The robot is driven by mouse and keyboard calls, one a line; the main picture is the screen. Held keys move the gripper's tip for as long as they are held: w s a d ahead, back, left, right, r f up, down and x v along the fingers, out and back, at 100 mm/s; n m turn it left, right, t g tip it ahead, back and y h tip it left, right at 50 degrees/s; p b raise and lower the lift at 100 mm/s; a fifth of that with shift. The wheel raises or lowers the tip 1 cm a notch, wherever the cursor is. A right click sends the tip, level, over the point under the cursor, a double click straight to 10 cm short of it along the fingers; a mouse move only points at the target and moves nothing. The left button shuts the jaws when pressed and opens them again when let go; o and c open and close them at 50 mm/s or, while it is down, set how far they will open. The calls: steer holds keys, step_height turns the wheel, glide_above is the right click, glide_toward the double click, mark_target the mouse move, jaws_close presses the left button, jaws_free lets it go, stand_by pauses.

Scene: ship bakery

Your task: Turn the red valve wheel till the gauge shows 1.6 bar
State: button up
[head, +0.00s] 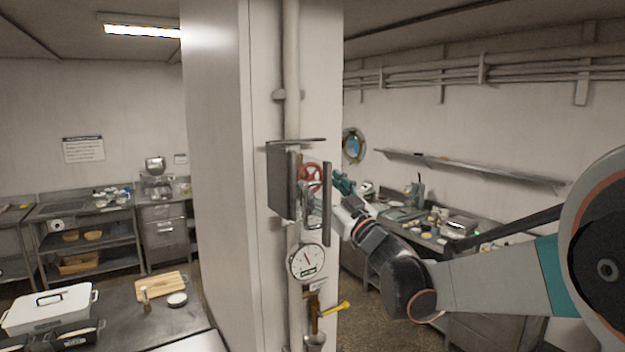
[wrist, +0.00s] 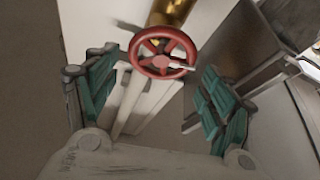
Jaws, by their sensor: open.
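The red valve wheel (head: 309,178) is mounted on the pipe at the pillar, partly hidden by metal plates and a handle in the head view. In the wrist view the red valve wheel (wrist: 163,53) shows whole, with a brass part behind it. My gripper (head: 345,186) is beside the wheel on its right in the head view. In the wrist view my gripper (wrist: 155,95) is open, its green fingers spread either side with the wheel beyond and between them, apparently not touching. The round white gauge (head: 306,262) hangs below the wheel; its red needle points up and slightly left. Its numbers are too small to read.
A grey metal box (head: 283,182) with upright bars stands close around the wheel. A yellow-handled lever (head: 335,309) sits below the gauge. A steel table (head: 190,311) is at lower left, and a counter with clutter lies behind my arm.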

steer(key=v, duration=0.7)
steer(key=s+d+f+m+g+h+b, duration=0.1)
steer(key=s+d+f+m+h+b, duration=0.3)
steer(key=f+b, duration=0.4)
steer(key=s+d+f+m+g+h+b, duration=0.15)
steer(key=s+d+f+h+b, duration=0.3)
steer(key=f, duration=0.45)
steer(key=s+d+f+m+h+b, duration=0.3)
steer(key=d+f+m+h+b, duration=0.15)
steer(key=f+b, duration=0.35)
steer(key=s+a+f+g+b, duration=0.1)
steer(key=s+f+g+b, duration=0.3)
steer(key=s+f, duration=0.7)
steer(key=s+a+f+n+g+b, duration=0.1)
steer(key=s+f+g+b, duration=0.4)
steer(key=f, duration=1.5)
steer(key=s+b, duration=0.4)
steer(key=s, duration=0.2)
steer(key=shift+s+a+f+y, duration=0.25)
steer(key=shift+s+f+y, duration=0.05)
steer(key=shift+s+y, duration=0.1)
stand_by(0.7)
